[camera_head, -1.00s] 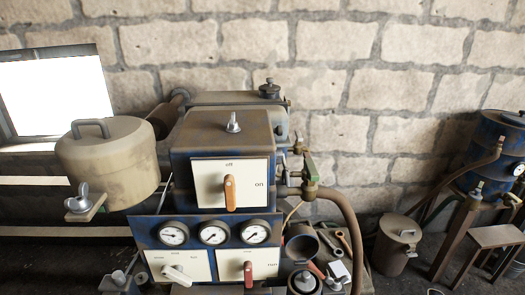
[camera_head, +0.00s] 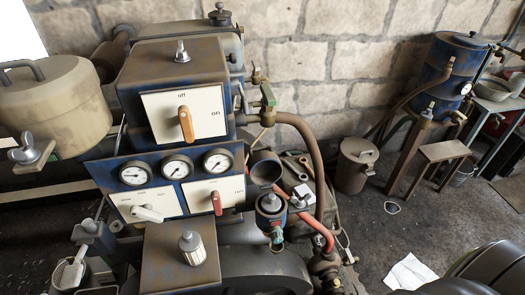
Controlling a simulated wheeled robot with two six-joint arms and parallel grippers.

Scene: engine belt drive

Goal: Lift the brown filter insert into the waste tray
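I cannot make out the brown filter insert or a waste tray in this view. A large beige-brown canister (camera_head: 55,115) with a handled lid stands at the left; its lid is on, so its inside is hidden. A wing nut (camera_head: 27,148) sits on a small bracket at its front. Neither of my grippers is in view.
A blue engine box (camera_head: 172,60) with an orange-handled switch panel fills the middle left, above a row of gauges. A lidded bin (camera_head: 356,165) and a stool (camera_head: 443,152) stand right. White paper (camera_head: 411,272) lies on open floor.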

